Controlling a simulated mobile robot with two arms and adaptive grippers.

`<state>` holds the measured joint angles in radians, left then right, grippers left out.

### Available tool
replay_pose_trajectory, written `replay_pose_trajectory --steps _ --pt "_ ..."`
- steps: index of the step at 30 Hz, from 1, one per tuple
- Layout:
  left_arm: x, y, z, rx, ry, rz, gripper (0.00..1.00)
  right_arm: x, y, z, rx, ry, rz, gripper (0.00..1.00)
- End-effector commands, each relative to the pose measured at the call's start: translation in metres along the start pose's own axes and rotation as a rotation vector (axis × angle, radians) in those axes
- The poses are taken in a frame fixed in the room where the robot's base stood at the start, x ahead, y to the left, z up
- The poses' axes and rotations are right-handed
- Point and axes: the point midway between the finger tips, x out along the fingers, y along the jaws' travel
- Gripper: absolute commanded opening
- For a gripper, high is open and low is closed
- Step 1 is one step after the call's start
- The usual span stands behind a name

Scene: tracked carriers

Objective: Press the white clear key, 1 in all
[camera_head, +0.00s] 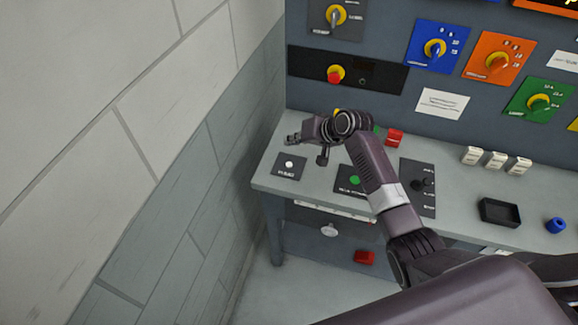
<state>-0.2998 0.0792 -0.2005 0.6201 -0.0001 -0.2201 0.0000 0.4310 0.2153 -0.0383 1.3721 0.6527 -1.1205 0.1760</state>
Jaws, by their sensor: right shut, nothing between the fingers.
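The white clear key (289,164) is a small round white button on a black plate with white lettering. The plate lies at the left end of the grey bench. The key is in plain sight, with nothing covering it. My right gripper (293,139) is shut and empty. It shows just above the key in the picture, apart from it; its exact height over the bench is hard to tell. My left gripper is not in view.
A green button (354,180) and a black lever plate (421,187) lie right of the key. White switches (497,160), a black tray (499,212) and a blue cylinder (555,225) stand further right. A panel with knobs (435,48) rises behind. A brick wall (150,110) borders the left.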

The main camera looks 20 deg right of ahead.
Motion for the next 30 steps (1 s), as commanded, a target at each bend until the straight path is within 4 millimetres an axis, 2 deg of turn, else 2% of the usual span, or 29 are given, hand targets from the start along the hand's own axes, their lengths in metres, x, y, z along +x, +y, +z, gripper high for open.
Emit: replay_pose_trajectory --steps 1,12,19,30 --pt "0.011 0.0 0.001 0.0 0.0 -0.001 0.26 0.008 0.005 0.006 0.0 -0.001 0.0 0.0" --pt "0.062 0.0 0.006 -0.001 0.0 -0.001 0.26 0.042 0.03 0.031 0.0 -0.001 0.0 0.0" --pt "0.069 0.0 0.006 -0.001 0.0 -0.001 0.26 0.053 0.039 0.039 0.0 -0.001 0.0 0.0" --pt "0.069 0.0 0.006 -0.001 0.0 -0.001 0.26 0.053 0.039 0.039 0.0 -0.001 0.0 0.0"
